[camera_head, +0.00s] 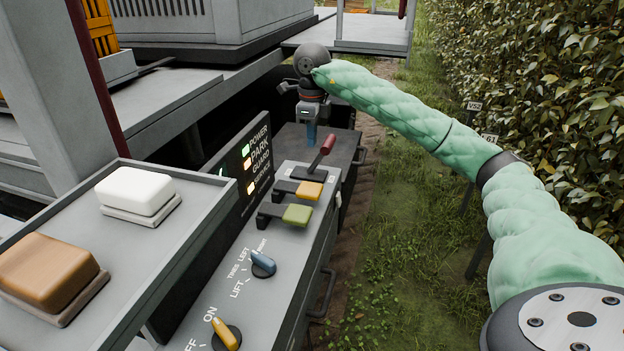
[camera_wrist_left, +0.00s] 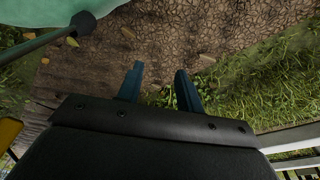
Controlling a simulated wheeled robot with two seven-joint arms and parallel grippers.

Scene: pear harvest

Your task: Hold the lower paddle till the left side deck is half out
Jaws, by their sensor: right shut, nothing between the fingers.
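Two paddles stick out from the grey control panel (camera_head: 236,300): a yellow one (camera_head: 309,191) and, lower in the picture, a green one (camera_head: 297,214). My right gripper (camera_head: 311,141) is shut and empty, pointing down beyond both paddles, apart from them and near the red-handled lever (camera_head: 327,145). My left gripper (camera_wrist_left: 160,88) shows only in the left wrist view, open and empty above a dirt path. A grey deck (camera_head: 178,103) runs along the left of the head view; I cannot tell whether it is the left side deck or how far out it is.
A dark display (camera_head: 246,160) with lit lamps stands beside the panel. A blue knob (camera_head: 263,264) and a yellow knob (camera_head: 225,335) sit nearer. A white block (camera_head: 135,190) and a brown block (camera_head: 47,270) lie on the left tray. A hedge (camera_head: 540,90) borders the grass at right.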

